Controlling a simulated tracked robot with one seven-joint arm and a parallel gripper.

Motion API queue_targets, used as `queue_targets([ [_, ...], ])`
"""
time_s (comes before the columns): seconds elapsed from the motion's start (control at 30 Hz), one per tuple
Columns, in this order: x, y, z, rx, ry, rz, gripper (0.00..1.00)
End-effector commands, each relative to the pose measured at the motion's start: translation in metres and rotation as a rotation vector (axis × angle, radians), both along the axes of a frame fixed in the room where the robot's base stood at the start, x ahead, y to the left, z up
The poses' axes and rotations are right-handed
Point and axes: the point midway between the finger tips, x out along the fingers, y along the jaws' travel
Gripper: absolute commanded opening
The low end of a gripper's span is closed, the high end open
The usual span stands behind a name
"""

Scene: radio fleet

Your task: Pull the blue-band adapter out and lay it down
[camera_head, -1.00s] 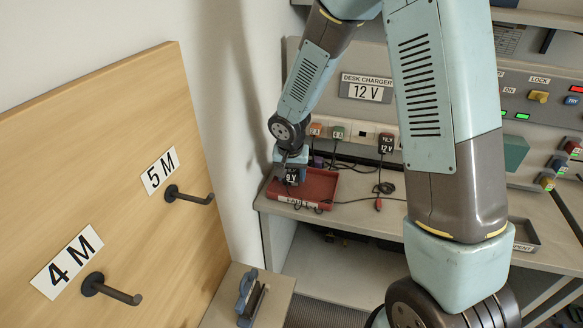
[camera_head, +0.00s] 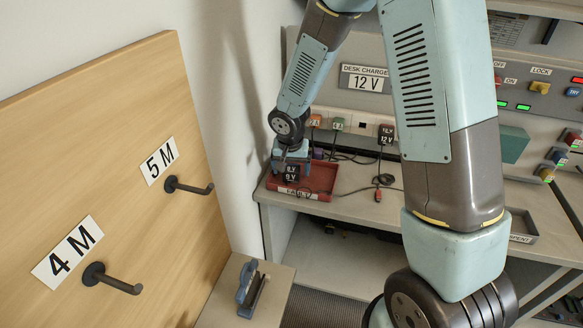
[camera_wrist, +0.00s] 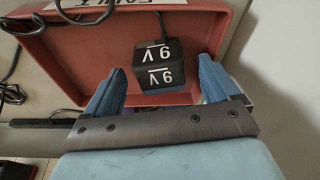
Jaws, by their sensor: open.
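The black adapter (camera_head: 291,174) marked 9 V rests in the red tray (camera_head: 325,179). In the wrist view the adapter (camera_wrist: 158,62) shows two 9 V labels and a blue strip along its edge nearest my gripper. My gripper (camera_head: 290,158) is above the tray. In the wrist view my gripper (camera_wrist: 160,86) is open, with one blue finger on either side of the adapter's near end and gaps between. A dark cord runs from the adapter; part of its path is out of view.
Behind the tray, several adapters sit on the charger strip, including a dark one (camera_head: 386,134) marked 12 V. A cord with a red end (camera_head: 378,195) lies on the bench to the right. A wooden board with hooks (camera_head: 130,170) stands at left.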

Motion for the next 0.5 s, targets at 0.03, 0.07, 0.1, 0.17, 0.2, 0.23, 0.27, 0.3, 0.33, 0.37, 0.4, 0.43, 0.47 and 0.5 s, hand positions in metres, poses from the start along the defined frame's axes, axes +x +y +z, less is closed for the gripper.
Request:
queue_targets([
  [0.03, 0.000, 0.000, 0.000, 0.000, 0.000, 0.000, 0.89],
  [0.07, 0.000, 0.000, 0.000, 0.000, 0.000, 0.000, 0.89],
  [0.1, 0.000, 0.000, 0.001, 0.000, 0.000, 0.000, 0.89],
  [0.17, 0.000, 0.000, 0.003, 0.000, -0.001, -0.001, 0.89],
  [0.2, -0.001, 0.000, 0.005, 0.001, -0.001, -0.001, 0.89],
  [0.23, -0.001, 0.001, 0.007, 0.002, -0.001, -0.001, 0.89],
  [0.27, -0.002, 0.001, 0.010, 0.002, -0.002, -0.002, 0.89],
  [0.3, -0.002, 0.001, 0.015, 0.002, -0.002, -0.001, 0.89],
  [0.33, -0.003, 0.001, 0.019, 0.001, -0.003, -0.001, 0.89],
  [0.37, -0.004, 0.001, 0.023, 0.002, -0.003, -0.002, 0.89],
  [0.4, -0.006, 0.002, 0.029, 0.002, -0.003, -0.001, 0.89],
  [0.43, -0.007, 0.002, 0.034, 0.001, -0.003, 0.000, 0.89],
  [0.47, -0.008, 0.002, 0.039, 0.002, -0.004, -0.002, 0.89],
  [0.5, -0.009, 0.002, 0.046, 0.002, -0.004, -0.001, 0.89],
])
